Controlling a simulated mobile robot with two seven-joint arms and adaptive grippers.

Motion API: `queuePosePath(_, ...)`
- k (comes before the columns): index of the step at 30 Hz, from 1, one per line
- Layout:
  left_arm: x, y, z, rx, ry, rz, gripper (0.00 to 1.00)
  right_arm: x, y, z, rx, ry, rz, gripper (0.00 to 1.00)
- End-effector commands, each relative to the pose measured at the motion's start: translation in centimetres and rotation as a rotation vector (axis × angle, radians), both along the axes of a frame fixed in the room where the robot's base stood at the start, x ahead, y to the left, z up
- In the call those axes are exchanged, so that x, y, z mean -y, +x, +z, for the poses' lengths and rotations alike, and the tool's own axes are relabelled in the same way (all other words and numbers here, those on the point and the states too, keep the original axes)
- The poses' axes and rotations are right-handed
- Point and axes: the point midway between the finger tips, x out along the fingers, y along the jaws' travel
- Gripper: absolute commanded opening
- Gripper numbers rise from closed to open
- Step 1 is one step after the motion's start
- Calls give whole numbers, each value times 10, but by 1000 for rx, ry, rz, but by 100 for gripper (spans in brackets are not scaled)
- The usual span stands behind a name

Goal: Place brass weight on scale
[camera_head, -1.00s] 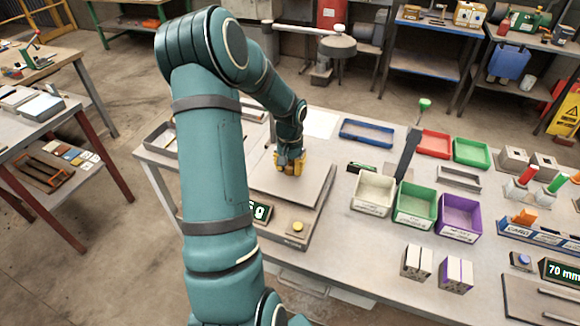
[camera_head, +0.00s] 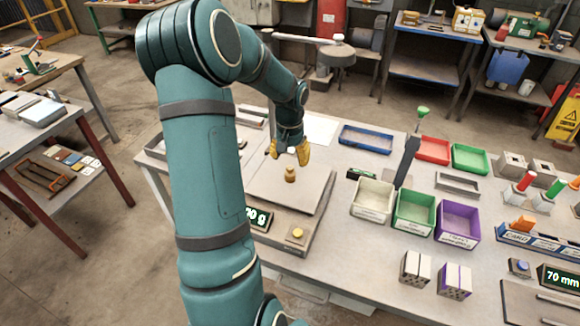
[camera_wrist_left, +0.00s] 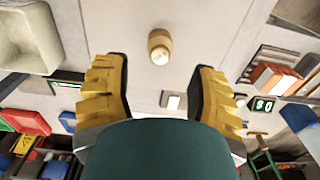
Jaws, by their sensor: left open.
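The brass weight (camera_head: 290,174) stands upright on the scale's flat plate (camera_head: 312,191), near its middle. The scale has a lit display (camera_head: 259,217), partly hidden by my left arm, and a yellow button (camera_head: 297,233). My left gripper (camera_head: 288,152) is open and empty, above and behind the weight, apart from it. In the left wrist view the brass weight (camera_wrist_left: 160,46) stands beyond the spread yellow fingers of my left gripper (camera_wrist_left: 163,88), with nothing between them. My right gripper is not in view.
White, green (camera_head: 414,211) and purple (camera_head: 459,217) bins stand right of the scale. A dark upright piece (camera_head: 405,157) rises behind them. A blue tray (camera_head: 366,138) lies at the back. Two small blocks (camera_head: 416,267) sit at the front right.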

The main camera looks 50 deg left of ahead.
Motion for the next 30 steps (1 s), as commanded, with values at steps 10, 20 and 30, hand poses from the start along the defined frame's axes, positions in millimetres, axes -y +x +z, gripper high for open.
queuePosePath(10,0,0,48,0,0,0,58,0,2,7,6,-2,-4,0)
queuePosePath(20,0,0,52,-1,-1,0,58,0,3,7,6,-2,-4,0)
queuePosePath(30,0,0,52,-1,-1,0,58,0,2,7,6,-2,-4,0)
